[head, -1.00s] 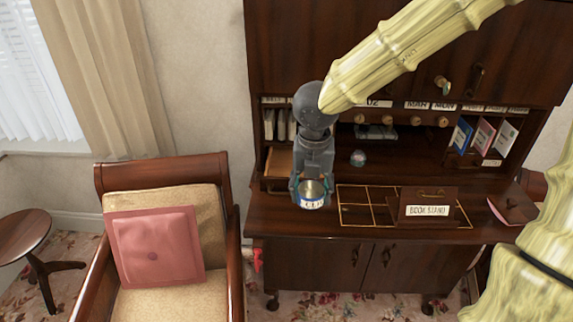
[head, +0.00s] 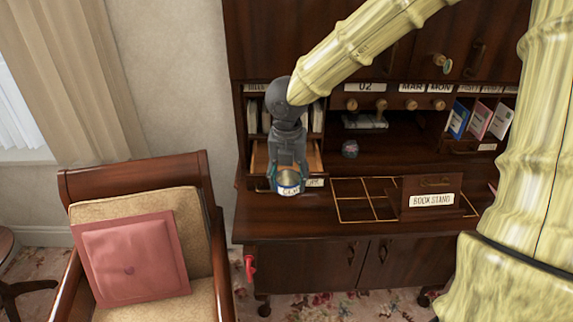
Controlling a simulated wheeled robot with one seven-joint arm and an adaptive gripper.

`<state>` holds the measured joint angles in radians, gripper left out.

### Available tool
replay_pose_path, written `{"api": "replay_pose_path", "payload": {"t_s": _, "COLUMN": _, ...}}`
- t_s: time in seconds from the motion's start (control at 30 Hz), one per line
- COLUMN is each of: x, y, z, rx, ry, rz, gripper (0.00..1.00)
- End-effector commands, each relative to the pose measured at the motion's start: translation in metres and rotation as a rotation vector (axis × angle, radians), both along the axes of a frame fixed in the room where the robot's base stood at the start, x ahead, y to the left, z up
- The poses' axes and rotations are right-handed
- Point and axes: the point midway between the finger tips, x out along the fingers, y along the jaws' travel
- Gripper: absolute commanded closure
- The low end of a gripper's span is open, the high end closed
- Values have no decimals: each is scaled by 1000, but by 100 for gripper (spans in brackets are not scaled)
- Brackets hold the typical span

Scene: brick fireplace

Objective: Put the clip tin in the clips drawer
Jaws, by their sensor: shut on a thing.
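My gripper (head: 289,176) hangs fingers-down at the left of the desk and is shut on the clip tin (head: 289,189). The tin is a small round open tin with a blue band and a white label, only partly legible. It is held upright, in front of an open drawer (head: 314,160) with a light wooden inside, below the left pigeonholes. My gripper hides the middle of this drawer and most of its front. A white label (head: 315,183) shows at the right of the drawer front, its words too small to read. I cannot tell the gap between tin and drawer.
A "BOOK STAND" board (head: 432,184) stands on the desk top (head: 350,224) beside a gold-lined grid (head: 364,199). A small round object (head: 350,149) and a stamp-like item (head: 365,121) sit in the middle recess. An armchair (head: 203,180) with a pink cushion (head: 130,261) stands at the left.

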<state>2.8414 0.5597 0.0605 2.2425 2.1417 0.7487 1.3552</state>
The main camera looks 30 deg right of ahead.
Motion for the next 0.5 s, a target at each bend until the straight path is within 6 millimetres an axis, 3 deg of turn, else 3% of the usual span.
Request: {"api": "replay_pose_path", "payload": {"t_s": 0.5, "x": 86, "y": -56, "z": 2, "rx": 0, "ry": 2, "rz": -5, "gripper": 63}}
